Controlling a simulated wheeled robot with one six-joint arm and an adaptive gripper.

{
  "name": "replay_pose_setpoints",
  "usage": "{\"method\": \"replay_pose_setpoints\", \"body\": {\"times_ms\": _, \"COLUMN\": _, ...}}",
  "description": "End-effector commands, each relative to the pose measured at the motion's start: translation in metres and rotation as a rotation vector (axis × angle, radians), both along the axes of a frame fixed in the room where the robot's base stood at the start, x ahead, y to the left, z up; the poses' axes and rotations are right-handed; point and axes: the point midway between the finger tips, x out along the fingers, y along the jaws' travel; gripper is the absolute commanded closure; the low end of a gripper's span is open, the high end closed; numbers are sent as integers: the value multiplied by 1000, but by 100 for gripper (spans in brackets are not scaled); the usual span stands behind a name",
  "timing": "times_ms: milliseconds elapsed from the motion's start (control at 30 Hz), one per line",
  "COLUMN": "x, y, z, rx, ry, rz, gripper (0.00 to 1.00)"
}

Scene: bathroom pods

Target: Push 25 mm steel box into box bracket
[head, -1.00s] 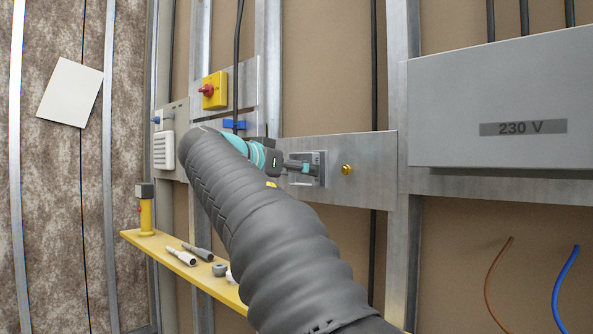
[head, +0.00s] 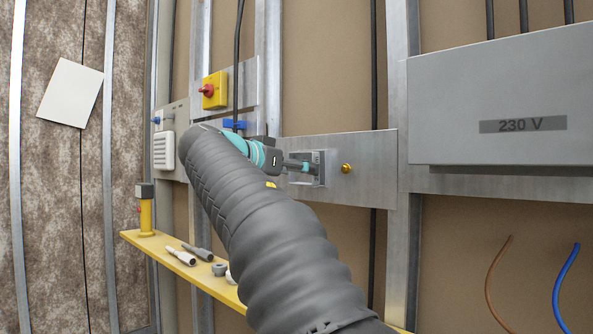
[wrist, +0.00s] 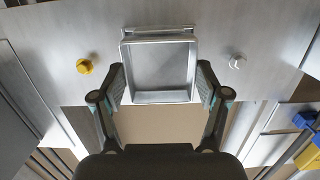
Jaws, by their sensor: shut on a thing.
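The steel box (wrist: 160,72) is a square, open metal box in the middle of the wrist view, its open face towards the camera. My gripper (wrist: 160,85) is shut on it, with one finger against its left side and one against its right. The box bracket (wrist: 158,30) shows as a metal rim along the top of the box, on the steel plate. How deep the box sits in it I cannot tell. In the head view the box and bracket (head: 319,168) show as a small grey square on the plate, partly hidden by my gripper (head: 303,166).
A yellow knob (head: 346,168) sits right of the bracket on the steel plate (head: 375,165). A grey 230 V cabinet (head: 500,95) juts out at the right. A yellow shelf (head: 150,240) with loose parts is at lower left. A red-yellow switch (head: 214,90) is above.

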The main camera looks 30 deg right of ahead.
Motion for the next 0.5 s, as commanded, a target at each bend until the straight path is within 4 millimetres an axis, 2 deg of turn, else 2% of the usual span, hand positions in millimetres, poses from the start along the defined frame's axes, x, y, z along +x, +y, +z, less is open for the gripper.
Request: {"method": "replay_pose_setpoints", "body": {"times_ms": 500, "x": 2, "y": -4, "z": 0, "rx": 0, "ry": 0, "rz": 0, "gripper": 62}}
